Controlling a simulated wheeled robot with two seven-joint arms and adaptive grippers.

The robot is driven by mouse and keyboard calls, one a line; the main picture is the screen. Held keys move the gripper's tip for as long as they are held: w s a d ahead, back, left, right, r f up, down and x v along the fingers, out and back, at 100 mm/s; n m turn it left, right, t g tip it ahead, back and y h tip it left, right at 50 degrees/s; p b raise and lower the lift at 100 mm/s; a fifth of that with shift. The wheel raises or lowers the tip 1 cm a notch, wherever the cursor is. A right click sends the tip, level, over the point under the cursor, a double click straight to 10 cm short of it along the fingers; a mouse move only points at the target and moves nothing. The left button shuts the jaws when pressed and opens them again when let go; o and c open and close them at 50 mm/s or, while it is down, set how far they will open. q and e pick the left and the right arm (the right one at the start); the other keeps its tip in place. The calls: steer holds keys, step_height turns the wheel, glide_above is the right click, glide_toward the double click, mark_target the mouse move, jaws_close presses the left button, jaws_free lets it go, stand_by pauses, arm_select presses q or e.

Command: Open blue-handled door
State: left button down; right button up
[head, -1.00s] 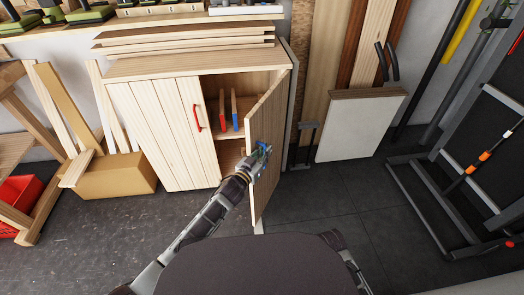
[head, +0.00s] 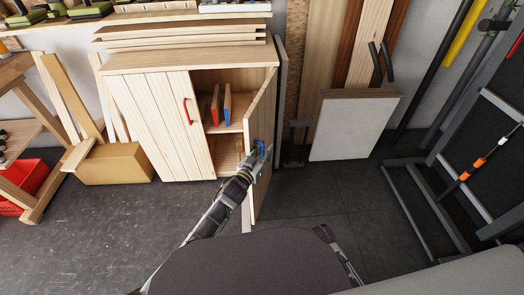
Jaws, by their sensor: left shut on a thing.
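The wooden cabinet (head: 154,118) stands against the wall, upper middle of the head view. Its right door (head: 262,118) is swung wide open toward me, seen nearly edge-on. The blue handle (head: 263,149) is on that door's outer face, partly hidden by my gripper. My left gripper (head: 257,155) is shut on the blue handle. The left door with the red handle (head: 188,111) is closed. Inside, a red and a blue upright item (head: 227,103) stand on a shelf. My right gripper is not in view; only part of my right arm shows at the bottom.
A white-faced panel (head: 353,128) leans on the wall right of the cabinet. A dark metal rack (head: 430,205) stands at the right. A cardboard box (head: 115,164) and wooden boards are at the left. The grey floor (head: 110,230) in front is clear.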

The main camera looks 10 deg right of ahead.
arm_select(q)
steer(key=shift+d+r, duration=0.45)
steer(key=shift+r, duration=0.1)
steer(key=c, duration=1.8)
jaws_free()
steer(key=shift+o, duration=0.2)
steer(key=shift+w+d+f, duration=0.15)
steer(key=shift+a+f, duration=0.15)
steer(key=shift+a, duration=0.05)
steer(key=shift+f, duration=0.1)
steer(key=v, duration=0.2)
steer(key=shift+s+a+f, duration=0.25)
steer(key=shift+s+f, duration=0.05)
steer(key=v, duration=0.9)
steer(key=shift+r, duration=0.3)
